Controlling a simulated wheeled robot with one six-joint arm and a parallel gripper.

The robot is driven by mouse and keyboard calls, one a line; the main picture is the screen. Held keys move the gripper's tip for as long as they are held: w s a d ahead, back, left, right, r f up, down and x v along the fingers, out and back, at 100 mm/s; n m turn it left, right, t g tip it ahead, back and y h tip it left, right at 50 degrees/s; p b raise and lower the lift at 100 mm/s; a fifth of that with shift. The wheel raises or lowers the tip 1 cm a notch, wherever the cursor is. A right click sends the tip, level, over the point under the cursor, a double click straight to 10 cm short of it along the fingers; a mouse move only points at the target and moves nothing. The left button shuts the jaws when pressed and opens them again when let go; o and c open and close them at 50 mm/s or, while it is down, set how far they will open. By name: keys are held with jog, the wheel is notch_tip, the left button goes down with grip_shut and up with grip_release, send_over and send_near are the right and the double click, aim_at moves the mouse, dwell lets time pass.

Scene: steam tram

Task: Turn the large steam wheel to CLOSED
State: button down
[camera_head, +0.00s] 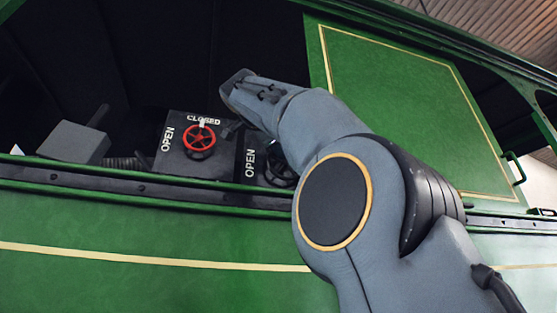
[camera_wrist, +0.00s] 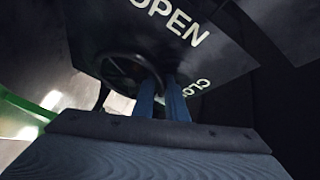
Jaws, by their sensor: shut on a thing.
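A dark hand wheel (camera_wrist: 118,68) shows in the wrist view, on a dark panel marked OPEN (camera_wrist: 172,20) and, partly cut off from sight, CLOSED (camera_wrist: 197,87). My gripper (camera_wrist: 163,92) has its two blue fingers close together at the right side of this wheel's rim, shut on it. In the head view the dark wheel (camera_head: 281,172) is mostly hidden behind my arm, beside an OPEN label (camera_head: 250,163). My fingertips are not clear in that view. I cannot see a pointer on this wheel.
A smaller-looking red wheel (camera_head: 200,139) stands left on its own panel, marked OPEN and CLOSED; a white mark at its top is near CLOSED. A grey box (camera_head: 73,142) is farther left. The green tram side and window sill (camera_head: 130,184) lie in front.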

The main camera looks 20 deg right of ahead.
jog(key=c, duration=2)
grip_release()
jog(key=shift+w+a, duration=0.15)
jog(key=shift+a, duration=0.05)
jog(key=shift+c, duration=0.2)
jog(key=shift+o, duration=0.9)
jog(key=shift+w+a, duration=0.1)
jog(key=shift+a, duration=0.05)
jog(key=b+v, duration=0.3)
jog(key=v, duration=0.4)
jog(key=shift+s, duration=0.35)
jog(key=shift+a, duration=0.15)
